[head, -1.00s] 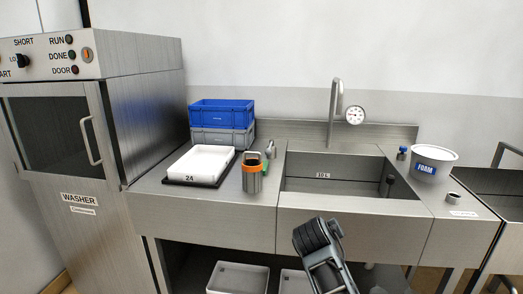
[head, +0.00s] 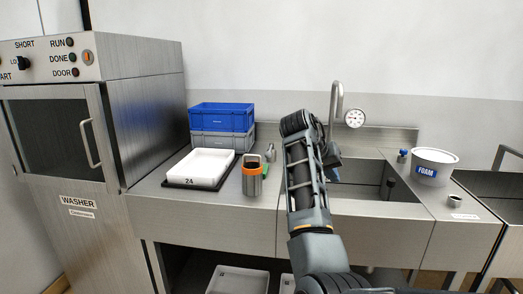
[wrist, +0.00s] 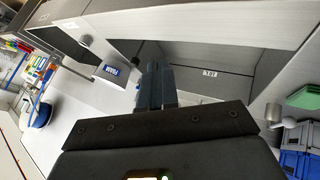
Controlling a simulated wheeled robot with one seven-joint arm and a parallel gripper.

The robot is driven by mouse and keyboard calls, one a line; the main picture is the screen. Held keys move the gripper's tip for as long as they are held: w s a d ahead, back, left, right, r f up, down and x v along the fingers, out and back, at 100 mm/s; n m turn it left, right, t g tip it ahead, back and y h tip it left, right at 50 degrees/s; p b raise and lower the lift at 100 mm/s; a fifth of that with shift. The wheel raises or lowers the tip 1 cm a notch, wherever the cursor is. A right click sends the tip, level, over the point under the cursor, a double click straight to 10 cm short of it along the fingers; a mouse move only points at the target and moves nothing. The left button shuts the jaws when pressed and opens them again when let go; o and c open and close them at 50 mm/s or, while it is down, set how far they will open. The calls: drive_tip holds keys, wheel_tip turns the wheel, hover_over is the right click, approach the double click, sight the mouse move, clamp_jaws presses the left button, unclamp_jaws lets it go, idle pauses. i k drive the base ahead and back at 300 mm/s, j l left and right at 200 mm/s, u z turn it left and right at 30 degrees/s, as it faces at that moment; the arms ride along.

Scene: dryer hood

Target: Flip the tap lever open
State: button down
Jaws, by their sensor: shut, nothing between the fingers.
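A small metal fitting with a lever-like arm (head: 270,152) stands on the counter at the left edge of the sink (head: 365,205). A similar silver lever with a round knob (wrist: 273,112) shows at the right of the wrist view, apart from my fingers. The tall bent tap spout (head: 334,105) rises behind the sink, partly behind my arm. My gripper (head: 333,166) is over the sink, partly hidden by my wrist. In the wrist view its dark fingers (wrist: 154,70) are together and empty, pointing into the sink. I cannot tell the lever's exact position.
A round gauge (head: 355,118) is beside the spout. A white FOAM tub (head: 434,165) stands at the right.

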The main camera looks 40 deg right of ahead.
sight(268, 155)
drive_tip(key=i, duration=1.5)
